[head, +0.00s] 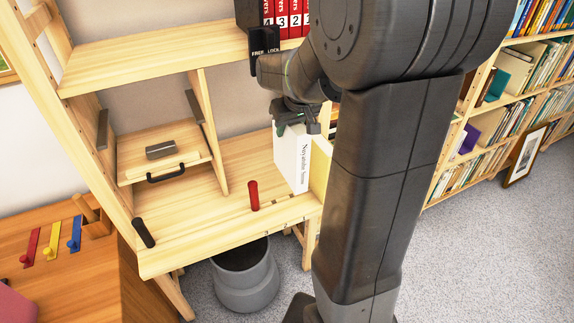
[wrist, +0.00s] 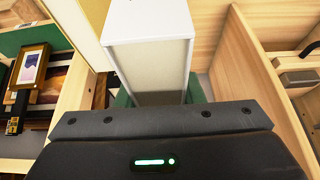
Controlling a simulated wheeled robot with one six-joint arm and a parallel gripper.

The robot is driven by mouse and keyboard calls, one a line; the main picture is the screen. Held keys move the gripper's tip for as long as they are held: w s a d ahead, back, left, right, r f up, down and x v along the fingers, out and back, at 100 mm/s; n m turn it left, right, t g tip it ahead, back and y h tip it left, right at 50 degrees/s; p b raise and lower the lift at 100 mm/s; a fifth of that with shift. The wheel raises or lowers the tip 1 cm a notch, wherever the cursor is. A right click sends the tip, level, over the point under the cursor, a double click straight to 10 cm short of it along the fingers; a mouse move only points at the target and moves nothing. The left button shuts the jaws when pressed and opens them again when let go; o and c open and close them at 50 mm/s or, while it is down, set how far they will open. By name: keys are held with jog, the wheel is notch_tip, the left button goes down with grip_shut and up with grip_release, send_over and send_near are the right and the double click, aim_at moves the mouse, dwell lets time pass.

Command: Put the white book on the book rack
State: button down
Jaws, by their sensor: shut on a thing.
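The white book (head: 293,160) stands upright near the right end of the wooden desk shelf, with dark lettering on its spine. It also shows in the wrist view (wrist: 148,60), rising away from the jaws. My gripper (head: 296,127) is at the top of the book and shut on it. My arm hides part of the space to the right of the book. The lower wooden shelf (head: 230,225) carries the book, or lies just beneath it; I cannot tell if the book touches it.
A red cylinder (head: 253,196) and a black cylinder (head: 143,232) are at the shelf's front edge. A small drawer (head: 165,164) is at left. Red volumes (head: 282,18) stand on the upper shelf. A grey bin (head: 244,275) is below.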

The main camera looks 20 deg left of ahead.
aim_at(298, 127)
notch_tip(298, 127, down, 7)
jog(key=shift+f, duration=0.2)
dwell(0.4)
jog(key=shift+f+b, duration=0.55)
jog(key=shift+f, duration=0.05)
jog(key=c, duration=1)
grip_release()
jog(key=shift+o, duration=0.2)
jog(key=shift+r, duration=0.1)
jog(key=shift+r+p, duration=0.2)
jog(key=shift+p, duration=0.1)
jog(key=v, duration=1.2)
jog(key=shift+r+p, duration=0.3)
